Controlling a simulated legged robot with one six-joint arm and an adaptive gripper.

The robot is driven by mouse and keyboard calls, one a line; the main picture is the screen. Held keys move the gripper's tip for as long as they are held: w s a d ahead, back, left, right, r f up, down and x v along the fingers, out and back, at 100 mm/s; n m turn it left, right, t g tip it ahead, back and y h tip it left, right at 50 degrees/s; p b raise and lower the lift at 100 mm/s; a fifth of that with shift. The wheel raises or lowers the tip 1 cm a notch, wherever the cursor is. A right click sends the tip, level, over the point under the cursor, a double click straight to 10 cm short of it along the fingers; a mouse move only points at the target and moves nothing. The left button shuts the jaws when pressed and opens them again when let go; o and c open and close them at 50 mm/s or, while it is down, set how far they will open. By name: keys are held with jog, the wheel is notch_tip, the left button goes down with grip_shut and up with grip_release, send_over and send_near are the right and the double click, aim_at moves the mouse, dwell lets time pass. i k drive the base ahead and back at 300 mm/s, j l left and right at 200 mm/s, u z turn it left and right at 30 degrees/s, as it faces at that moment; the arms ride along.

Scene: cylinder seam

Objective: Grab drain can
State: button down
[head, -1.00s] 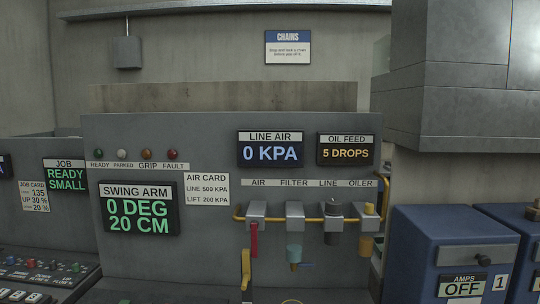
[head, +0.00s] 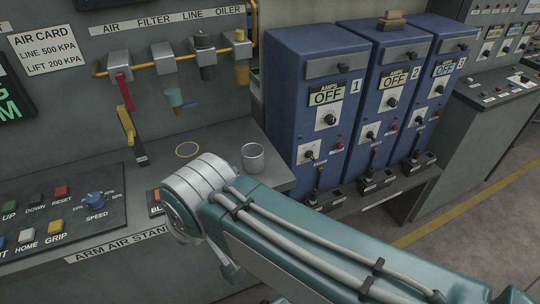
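A small grey metal can (head: 253,159), which looks like the drain can, stands upright on the grey bench top in the head view. It is right of a yellow ring mark (head: 187,150) and near the bench's right end. My teal arm comes in from the lower right, and its rounded grey joint is just in front of the can and to its left in the picture. My gripper's fingers cannot be made out; they are out of view or hidden behind the arm. Nothing is seen touching the can.
Blue cabinets (head: 308,100) marked OFF stand close on the right. A button panel (head: 60,220) is at left.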

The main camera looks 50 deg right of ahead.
aim_at(252, 154)
jog(key=z, duration=1.3)
jog(key=j+z, duration=0.15)
jog(key=j, duration=0.1)
